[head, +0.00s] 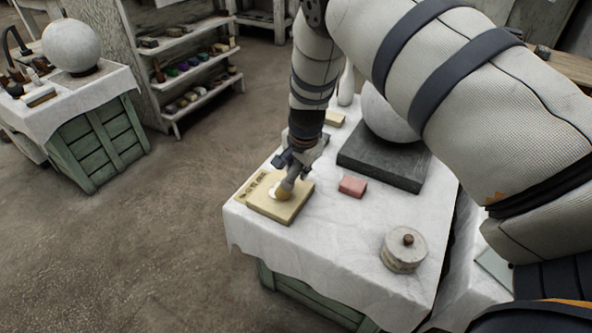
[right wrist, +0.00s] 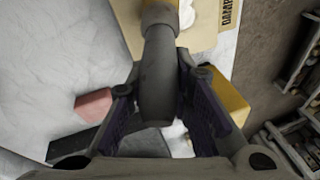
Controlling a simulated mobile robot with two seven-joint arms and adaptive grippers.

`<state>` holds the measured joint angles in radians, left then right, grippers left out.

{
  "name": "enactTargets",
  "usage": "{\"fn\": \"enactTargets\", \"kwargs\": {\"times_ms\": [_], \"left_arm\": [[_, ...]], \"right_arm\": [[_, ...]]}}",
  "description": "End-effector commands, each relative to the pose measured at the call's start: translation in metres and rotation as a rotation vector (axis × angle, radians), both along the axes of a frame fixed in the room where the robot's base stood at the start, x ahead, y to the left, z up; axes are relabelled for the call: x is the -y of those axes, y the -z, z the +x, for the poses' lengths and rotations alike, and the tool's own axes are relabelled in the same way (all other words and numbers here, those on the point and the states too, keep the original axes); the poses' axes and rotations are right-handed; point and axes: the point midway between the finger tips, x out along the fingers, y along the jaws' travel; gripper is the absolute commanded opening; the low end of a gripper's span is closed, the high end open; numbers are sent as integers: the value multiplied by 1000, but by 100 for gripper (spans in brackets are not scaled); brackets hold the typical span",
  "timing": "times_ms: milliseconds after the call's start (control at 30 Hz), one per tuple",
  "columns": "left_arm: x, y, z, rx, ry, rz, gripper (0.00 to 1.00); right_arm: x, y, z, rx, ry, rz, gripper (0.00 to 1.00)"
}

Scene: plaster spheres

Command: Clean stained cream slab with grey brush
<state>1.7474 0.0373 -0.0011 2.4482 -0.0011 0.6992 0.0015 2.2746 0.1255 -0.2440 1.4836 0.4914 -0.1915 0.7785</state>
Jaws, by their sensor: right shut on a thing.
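The cream slab (head: 282,212) lies on the white cloth near the left edge of the table, with dark lettering along one edge. It also shows at the top of the right wrist view (right wrist: 204,40). A whitish patch (right wrist: 187,14) is on its face, beside the brush head. My right gripper (head: 291,166) is shut on the grey brush (right wrist: 158,80), around its handle. The brush points down and its tan head (head: 284,191) is at the slab's top face; whether it presses there I cannot tell. The left gripper is not in view.
A pink block (head: 352,186), a dark slab (head: 375,165) under a plaster sphere (head: 388,115), a round lidded pot (head: 404,250) and a yellowish block (head: 335,118) share the table. Cloth between slab and pot is clear. Another sphere (head: 71,46) stands on the left table.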

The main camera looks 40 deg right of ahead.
Motion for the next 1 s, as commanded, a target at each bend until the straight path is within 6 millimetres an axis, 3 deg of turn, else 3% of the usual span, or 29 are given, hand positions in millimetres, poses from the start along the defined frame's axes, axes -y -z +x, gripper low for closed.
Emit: {"fn": "enactTargets", "kwargs": {"times_ms": [100,333,600,1000], "left_arm": [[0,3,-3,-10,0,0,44],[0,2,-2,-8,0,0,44],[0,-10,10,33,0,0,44],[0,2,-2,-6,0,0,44]], "right_arm": [[9,3,2,-5,1,-2,0],[10,0,3,-2,0,-3,0],[-4,-20,0,8,0,-3,0],[-5,-4,7,-6,0,-3,0]]}}
